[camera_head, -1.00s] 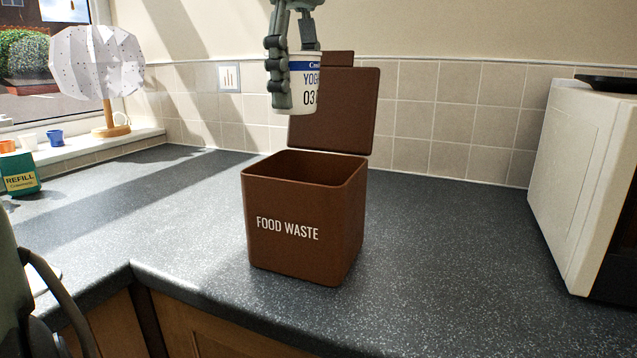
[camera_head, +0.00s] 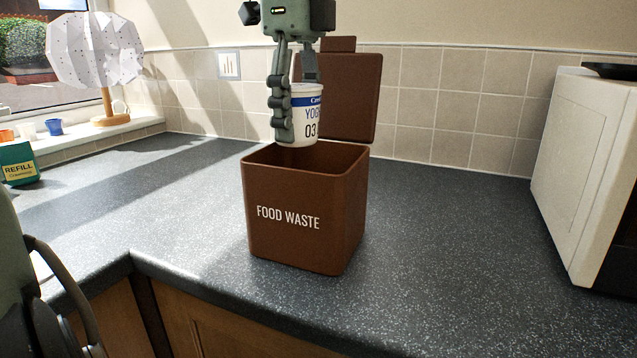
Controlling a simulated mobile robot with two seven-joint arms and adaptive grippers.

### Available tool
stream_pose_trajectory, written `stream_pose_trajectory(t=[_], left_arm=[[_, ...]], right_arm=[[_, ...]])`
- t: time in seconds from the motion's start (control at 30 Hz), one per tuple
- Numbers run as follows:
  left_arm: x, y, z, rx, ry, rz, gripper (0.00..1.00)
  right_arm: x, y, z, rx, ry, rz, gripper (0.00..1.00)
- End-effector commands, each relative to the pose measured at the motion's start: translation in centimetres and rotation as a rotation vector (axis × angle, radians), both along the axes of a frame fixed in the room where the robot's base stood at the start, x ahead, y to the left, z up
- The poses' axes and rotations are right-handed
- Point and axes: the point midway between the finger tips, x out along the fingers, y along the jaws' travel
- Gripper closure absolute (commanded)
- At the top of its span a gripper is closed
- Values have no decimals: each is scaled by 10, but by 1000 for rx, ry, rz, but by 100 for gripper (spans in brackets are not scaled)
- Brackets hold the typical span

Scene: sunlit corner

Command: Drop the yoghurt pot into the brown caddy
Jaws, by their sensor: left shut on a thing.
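The brown caddy (camera_head: 300,215), lettered FOOD WASTE, stands on the worktop with its lid (camera_head: 350,95) raised at the back. The white and blue yoghurt pot (camera_head: 308,118) is upright over the caddy's open mouth, its base about level with the far rim. My left gripper (camera_head: 295,115) points down and is shut on the pot, its fingers on the pot's sides. The near finger hides the pot's left part. My right gripper is not in view.
A white microwave (camera_head: 580,165) stands at the right. A green refill box (camera_head: 18,163) is at the left, by a sill with a lamp (camera_head: 97,55) and small cups (camera_head: 54,127). The worktop (camera_head: 440,250) around the caddy is clear. A tiled wall is behind.

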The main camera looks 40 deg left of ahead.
Motion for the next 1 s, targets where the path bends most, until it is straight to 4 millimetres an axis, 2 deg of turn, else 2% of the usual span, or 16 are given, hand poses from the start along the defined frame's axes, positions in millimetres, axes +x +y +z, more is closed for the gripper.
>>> stream_pose_trajectory(t=[0.1, 0.13, 0.3, 0.53, 0.67, 0.77, 1.0], left_arm=[[0, 0, 0, 0, -1, 0, 75], [0, 0, 0, 0, -1, 0, 38], [0, 0, 0, 0, -1, 0, 17], [0, 0, 0, 0, 0, 0, 16], [0, 0, 3, 0, -1, 0, 16], [1, 0, 12, 1, -2, 1, 16], [1, 0, 61, 2, -3, 3, 16]], right_arm=[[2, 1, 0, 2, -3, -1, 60], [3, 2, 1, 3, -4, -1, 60], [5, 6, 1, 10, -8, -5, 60], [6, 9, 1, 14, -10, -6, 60], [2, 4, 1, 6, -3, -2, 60], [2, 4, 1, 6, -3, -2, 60], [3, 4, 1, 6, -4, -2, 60]])
